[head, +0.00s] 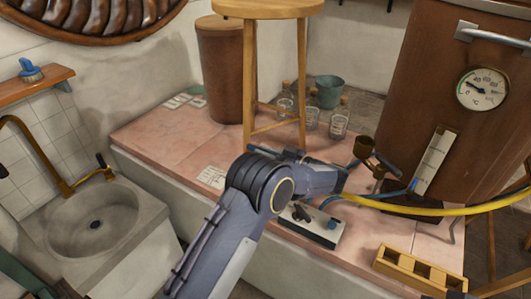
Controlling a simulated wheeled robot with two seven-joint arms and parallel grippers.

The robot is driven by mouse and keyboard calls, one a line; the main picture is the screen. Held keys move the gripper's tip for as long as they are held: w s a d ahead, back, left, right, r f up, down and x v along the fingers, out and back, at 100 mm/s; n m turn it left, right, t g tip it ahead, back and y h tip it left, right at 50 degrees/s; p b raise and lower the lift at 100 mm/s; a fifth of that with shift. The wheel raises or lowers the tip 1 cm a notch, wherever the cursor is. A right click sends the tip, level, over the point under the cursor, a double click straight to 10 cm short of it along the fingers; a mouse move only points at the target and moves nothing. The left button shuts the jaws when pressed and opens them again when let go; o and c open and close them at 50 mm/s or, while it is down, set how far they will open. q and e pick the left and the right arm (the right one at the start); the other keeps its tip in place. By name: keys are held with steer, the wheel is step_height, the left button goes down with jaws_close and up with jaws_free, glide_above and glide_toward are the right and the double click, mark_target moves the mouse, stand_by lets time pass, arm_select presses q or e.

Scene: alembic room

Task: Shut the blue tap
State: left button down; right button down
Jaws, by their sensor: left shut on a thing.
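A large brown vessel (455,95) stands at the right, with brass tap fittings (365,148) low at its left side. My left arm comes up from the bottom middle. My left gripper (347,172) is at the blue tap and shut on it. The wrist and the gripper's small size hide the exact grip and the handle's angle. My right gripper is not in view.
A yellow hose (440,208) runs across the right side. A wooden stool (268,8), glass jars (339,125) and a green pot (329,91) stand behind. A wooden rack (420,270) lies at the front right. A sink (95,220) is at left.

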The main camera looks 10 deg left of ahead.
arm_select(q)
steer(key=c, duration=1.3)
jaws_free()
steer(key=shift+a, duration=0.1)
steer(key=shift+c, duration=0.2)
steer(key=v, duration=0.7)
steer(key=shift+d, duration=0.4)
steer(key=shift+s, duration=0.1)
